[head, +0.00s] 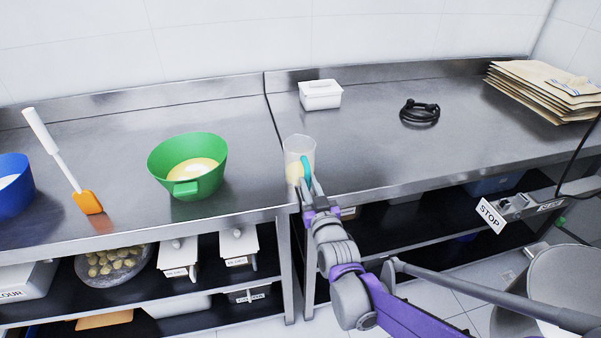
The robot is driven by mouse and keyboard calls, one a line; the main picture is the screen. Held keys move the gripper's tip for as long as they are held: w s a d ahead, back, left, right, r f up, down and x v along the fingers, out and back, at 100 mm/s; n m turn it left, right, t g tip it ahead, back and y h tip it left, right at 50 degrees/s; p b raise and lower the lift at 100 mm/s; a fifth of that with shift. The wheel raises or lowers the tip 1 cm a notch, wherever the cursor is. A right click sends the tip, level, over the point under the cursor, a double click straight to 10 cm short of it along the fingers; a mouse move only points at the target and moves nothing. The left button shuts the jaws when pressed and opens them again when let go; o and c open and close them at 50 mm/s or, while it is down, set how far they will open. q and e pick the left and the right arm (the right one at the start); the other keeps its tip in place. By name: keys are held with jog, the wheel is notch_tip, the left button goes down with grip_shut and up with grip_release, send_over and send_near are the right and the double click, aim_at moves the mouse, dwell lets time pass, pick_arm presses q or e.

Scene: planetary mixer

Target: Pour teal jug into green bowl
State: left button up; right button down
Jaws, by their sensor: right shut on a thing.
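The green bowl (187,166) stands upright on the left steel table and holds a pale yellow content. A translucent jug (299,151) with a teal handle (305,168) stands or is held upright to the right of the bowl, near the front edge by the table joint. A pale yellow content shows low in it. My right gripper (307,186) is shut on the jug at its teal handle, and the fingers partly hide the handle. I cannot tell whether the jug's base touches the table. My left gripper is not in view.
A blue bowl (14,188) and an orange spatula (88,202) lie left of the green bowl. The surface between jug and green bowl is clear.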

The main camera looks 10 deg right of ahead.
aim_at(310, 170)
jog(key=shift+r, duration=0.2)
jog(key=shift+r+p, duration=0.8)
jog(key=shift+r, duration=0.05)
notch_tip(310, 170, up, 3)
jog(key=shift+f+p, duration=0.1)
jog(key=shift+p, duration=1.05)
dwell(0.4)
